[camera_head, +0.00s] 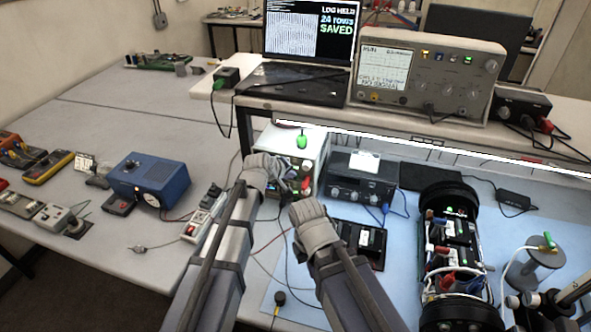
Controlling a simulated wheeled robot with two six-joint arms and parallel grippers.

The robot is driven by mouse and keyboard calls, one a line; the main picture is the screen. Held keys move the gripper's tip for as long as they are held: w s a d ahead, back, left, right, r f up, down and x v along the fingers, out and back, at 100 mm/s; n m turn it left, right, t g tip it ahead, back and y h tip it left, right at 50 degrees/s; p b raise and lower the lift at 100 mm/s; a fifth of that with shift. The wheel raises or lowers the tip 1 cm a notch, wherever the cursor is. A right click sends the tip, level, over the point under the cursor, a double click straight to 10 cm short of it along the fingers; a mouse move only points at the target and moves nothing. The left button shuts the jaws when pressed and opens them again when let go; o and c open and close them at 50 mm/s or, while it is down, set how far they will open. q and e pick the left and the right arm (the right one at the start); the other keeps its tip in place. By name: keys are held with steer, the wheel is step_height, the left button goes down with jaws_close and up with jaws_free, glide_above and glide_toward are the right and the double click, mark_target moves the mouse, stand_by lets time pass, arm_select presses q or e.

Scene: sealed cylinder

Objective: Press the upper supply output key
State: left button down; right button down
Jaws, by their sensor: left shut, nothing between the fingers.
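A pale bench supply (316,146) stands under the shelf at the centre, with a green piece on top and red and green terminals on its front. Its front is partly hidden by my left gripper (290,184), which is shut and empty close in front of it. I cannot tell whether the fingertips touch it. The upper supply output key cannot be made out. My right gripper (304,208) is just right of and nearer than the left; its fingers are too small and turned away to read. A dark supply-like unit (360,182) with blue leads stands to the right.
An open black cylinder (450,195) with electronics lies at right on the blue mat (400,285). A black module (362,240) lies close beside my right gripper. A blue box (150,178) and several meters stand left. The shelf (440,128) overhangs with a laptop and oscilloscope.

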arm_select(q)
steer(key=s, duration=0.1)
steer(key=s+a, duration=0.1)
steer(key=s, duration=0.2)
steer(key=shift+s+a, duration=0.3)
steer(key=shift+s, duration=0.05)
stand_by(0.7)
